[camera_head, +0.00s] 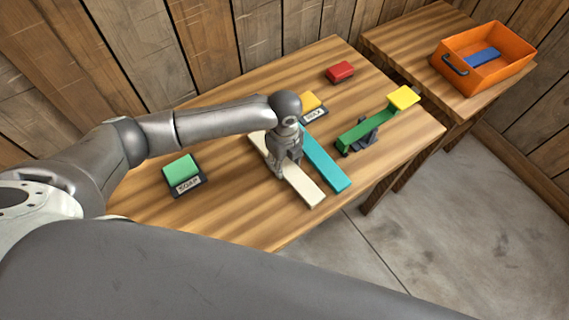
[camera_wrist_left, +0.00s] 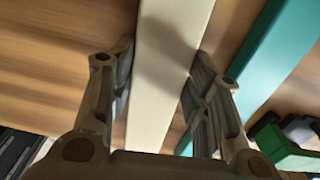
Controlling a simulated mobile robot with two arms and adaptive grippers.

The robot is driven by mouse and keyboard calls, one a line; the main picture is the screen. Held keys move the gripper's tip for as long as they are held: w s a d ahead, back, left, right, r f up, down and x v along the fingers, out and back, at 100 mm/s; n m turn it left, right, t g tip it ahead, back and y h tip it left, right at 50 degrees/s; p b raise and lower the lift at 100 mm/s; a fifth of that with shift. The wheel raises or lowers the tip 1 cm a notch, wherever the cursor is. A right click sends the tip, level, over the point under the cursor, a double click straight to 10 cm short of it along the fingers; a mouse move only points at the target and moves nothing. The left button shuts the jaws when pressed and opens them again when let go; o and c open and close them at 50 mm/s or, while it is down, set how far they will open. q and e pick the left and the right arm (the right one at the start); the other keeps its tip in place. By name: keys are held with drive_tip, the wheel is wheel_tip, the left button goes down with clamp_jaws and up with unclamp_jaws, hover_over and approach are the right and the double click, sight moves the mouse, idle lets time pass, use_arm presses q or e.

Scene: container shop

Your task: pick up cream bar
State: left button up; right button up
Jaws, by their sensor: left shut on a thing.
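The cream bar (camera_head: 304,188) lies on the wooden table, left of a teal bar (camera_head: 326,160). My left gripper (camera_head: 281,173) is over the middle of the cream bar, pointing down. In the left wrist view the cream bar (camera_wrist_left: 165,65) runs between the two fingers of the left gripper (camera_wrist_left: 158,95), which are shut on it. The teal bar (camera_wrist_left: 265,65) runs alongside, just right of the right finger. I cannot tell whether the cream bar is lifted off the table. My right gripper is not in view.
A green bar with a yellow block (camera_head: 403,97) rests on a dark support at the right. A red block (camera_head: 340,72), a yellow-orange block (camera_head: 311,102) and a green block (camera_head: 181,169) with labels nearby stand around. An orange crate (camera_head: 508,44) holding a blue block is on another table.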

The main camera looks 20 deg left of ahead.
use_arm(q)
drive_tip(key=shift+c, duration=1.5)
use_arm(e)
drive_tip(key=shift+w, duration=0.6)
